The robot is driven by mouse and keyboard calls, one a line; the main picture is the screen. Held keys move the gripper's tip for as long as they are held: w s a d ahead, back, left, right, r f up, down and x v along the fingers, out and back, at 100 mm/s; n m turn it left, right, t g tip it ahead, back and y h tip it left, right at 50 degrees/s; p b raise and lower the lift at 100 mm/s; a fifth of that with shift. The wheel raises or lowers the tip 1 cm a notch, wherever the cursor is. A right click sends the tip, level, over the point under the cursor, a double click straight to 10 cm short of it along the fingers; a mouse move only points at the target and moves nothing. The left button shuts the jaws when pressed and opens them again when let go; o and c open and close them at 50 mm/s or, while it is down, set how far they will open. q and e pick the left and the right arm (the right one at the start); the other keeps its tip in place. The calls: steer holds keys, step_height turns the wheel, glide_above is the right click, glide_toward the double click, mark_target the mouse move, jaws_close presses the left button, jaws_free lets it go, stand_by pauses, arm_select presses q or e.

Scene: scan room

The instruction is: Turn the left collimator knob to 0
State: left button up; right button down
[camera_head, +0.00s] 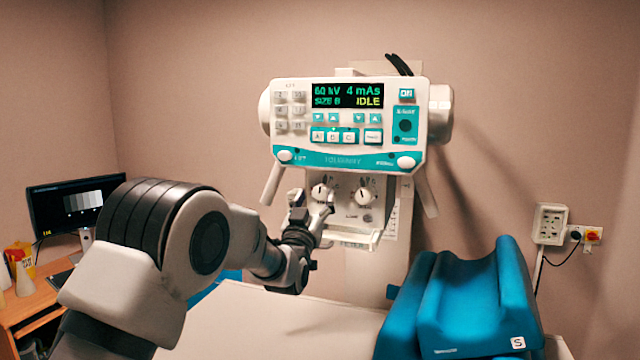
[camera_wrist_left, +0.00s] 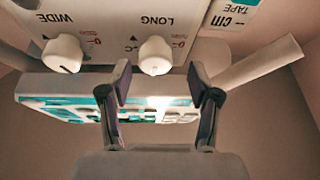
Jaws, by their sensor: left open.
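The left collimator knob (camera_head: 320,191) is a white knob on the panel under the console. In the left wrist view, which shows the panel upside down, it is the white knob (camera_wrist_left: 155,56) by the word LONG. My left gripper (camera_head: 314,200) is open in front of it. In the wrist view the open fingers (camera_wrist_left: 158,84) lie on either side of the knob's line, and I see no contact. The pointer setting is too small to read. The right knob (camera_head: 363,196), by the word WIDE (camera_wrist_left: 62,53), is to the right in the head view. My right gripper is not in view.
The console (camera_head: 345,145) overhangs the knobs; its display reads IDLE. A handle bar (camera_head: 348,237) runs below the knob panel. A pale table top (camera_head: 270,318) and blue cushions (camera_head: 470,295) lie below. A monitor (camera_head: 78,205) stands on a desk at left.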

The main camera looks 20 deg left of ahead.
arm_select(q)
steer(key=shift+x, duration=0.85)
steer(key=shift+w+d, duration=0.35)
steer(key=shift+d, duration=0.1)
steer(key=shift+s+a, duration=0.15)
steer(key=shift+s, duration=0.05)
steer(key=shift+c, duration=1)
steer(key=c, duration=0.9)
steer(key=shift+c, duration=0.2)
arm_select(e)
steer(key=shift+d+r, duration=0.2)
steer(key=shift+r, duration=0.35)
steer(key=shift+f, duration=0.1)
